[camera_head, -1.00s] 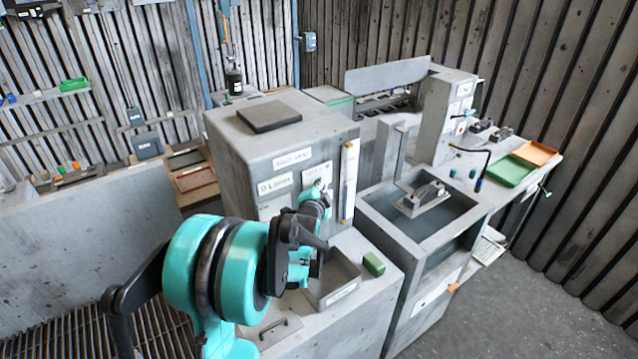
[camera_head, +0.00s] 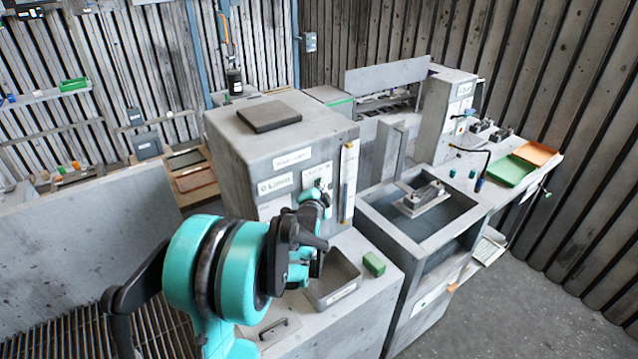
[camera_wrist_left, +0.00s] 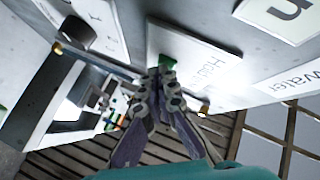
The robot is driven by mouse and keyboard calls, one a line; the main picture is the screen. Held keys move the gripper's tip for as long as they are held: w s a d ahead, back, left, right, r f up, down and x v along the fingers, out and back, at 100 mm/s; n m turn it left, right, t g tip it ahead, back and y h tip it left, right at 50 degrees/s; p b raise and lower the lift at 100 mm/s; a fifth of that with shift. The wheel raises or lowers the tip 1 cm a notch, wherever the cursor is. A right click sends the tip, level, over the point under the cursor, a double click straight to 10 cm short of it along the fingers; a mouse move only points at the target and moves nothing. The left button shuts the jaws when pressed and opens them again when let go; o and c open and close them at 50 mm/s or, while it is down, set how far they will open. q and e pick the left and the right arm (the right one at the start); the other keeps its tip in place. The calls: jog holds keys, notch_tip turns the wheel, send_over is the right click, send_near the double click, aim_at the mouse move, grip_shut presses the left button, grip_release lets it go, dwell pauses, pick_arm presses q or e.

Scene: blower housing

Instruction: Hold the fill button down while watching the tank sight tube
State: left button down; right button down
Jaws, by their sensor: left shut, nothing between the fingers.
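The grey tank housing (camera_head: 235,150) stands at the centre of the head view. Its front carries a small white panel (camera_head: 317,174) with a green fill button, mostly hidden by my arm. In the left wrist view the green button (camera_wrist_left: 167,60) shows on a white label beginning "Hold". My left gripper (camera_wrist_left: 160,85) is shut and empty, its fingertips at the button; contact and pressing cannot be told. In the head view my left gripper (camera_head: 323,190) is partly hidden at the panel. The sight tube (camera_head: 348,182) runs upright on the housing's right front edge; its level is too small to read.
Below the panel are an open grey tray (camera_head: 333,283) and a green block (camera_head: 374,264). A basin (camera_head: 445,243) with a metal part (camera_head: 423,197) stands to the right. Green (camera_head: 511,171) and orange (camera_head: 537,153) trays lie farther right. The floor at lower right is clear.

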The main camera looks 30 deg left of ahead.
pick_arm(q)
jog(key=shift+s+d, duration=0.35)
jog(key=shift+d, duration=0.4)
jog(key=d, duration=0.1)
jog(key=s+d, duration=0.1)
jog(key=d, duration=0.1)
jog(key=s+d, duration=0.1)
jog(key=shift+d, duration=0.3)
dwell(0.5)
